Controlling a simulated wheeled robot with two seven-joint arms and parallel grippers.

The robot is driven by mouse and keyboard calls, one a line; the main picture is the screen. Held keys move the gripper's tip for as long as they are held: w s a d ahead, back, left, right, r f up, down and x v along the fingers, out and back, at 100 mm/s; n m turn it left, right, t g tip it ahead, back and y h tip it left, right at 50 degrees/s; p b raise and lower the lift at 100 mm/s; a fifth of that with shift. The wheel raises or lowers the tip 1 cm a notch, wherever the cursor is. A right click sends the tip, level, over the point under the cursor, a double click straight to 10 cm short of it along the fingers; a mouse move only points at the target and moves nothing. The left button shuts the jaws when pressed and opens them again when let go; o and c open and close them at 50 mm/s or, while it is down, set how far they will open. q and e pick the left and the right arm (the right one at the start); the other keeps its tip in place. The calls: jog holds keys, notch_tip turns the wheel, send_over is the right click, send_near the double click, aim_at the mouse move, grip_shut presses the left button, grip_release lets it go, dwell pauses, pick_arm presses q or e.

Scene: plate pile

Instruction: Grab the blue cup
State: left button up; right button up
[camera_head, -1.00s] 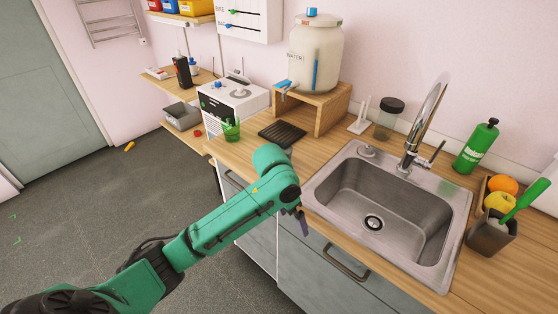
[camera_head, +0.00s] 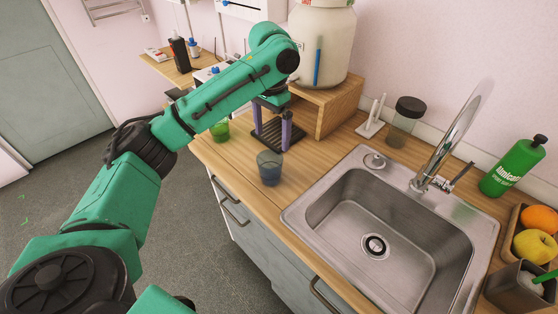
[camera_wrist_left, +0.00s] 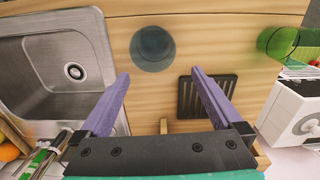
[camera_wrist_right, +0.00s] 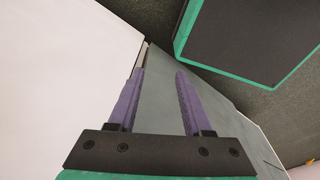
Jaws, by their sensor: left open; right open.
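The blue cup (camera_head: 270,168) is a translucent blue-grey tumbler standing upright on the wooden counter, left of the sink. In the left wrist view the cup (camera_wrist_left: 153,48) shows from above, ahead of my fingertips and roughly between their lines. My left gripper (camera_head: 271,140) is open and empty above the counter, behind the cup and over the black rack. It also shows in the left wrist view (camera_wrist_left: 160,80), with nothing between its fingers. My right gripper (camera_wrist_right: 160,72) is open and empty, low beside pale cabinet surfaces. It is outside the head view.
A green cup (camera_head: 219,130) stands left of the blue cup. A black slatted rack (camera_head: 295,137) lies behind it. The steel sink (camera_head: 320,190) is to the right. A wooden stand (camera_head: 345,105) holds a large white dispenser (camera_head: 335,45). Bare counter surrounds the blue cup.

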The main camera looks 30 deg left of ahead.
aim_at(270, 172)
pick_arm(q)
jog(key=s+f, duration=0.2)
jog(key=f, duration=0.1)
jog(key=s+f+p, duration=0.1)
jog(key=f, duration=0.1)
jog(key=shift+f, duration=0.15)
jog(key=f, duration=0.2)
jog(key=f+p, duration=0.1)
jog(key=f, duration=0.3)
jog(key=shift+w+d, duration=0.15)
jog(key=shift+w, duration=0.25)
jog(key=shift+s+f, duration=0.1)
jog(key=shift+f, duration=0.35)
jog(key=c, duration=1.1)
pick_arm(e)
jog(key=s, duration=0.1)
jog(key=s+r, duration=0.1)
jog(key=s, duration=0.2)
jog(key=shift+s+d+r, duration=0.2)
jog(key=shift+d+r, duration=0.1)
jog(key=shift+d, duration=0.05)
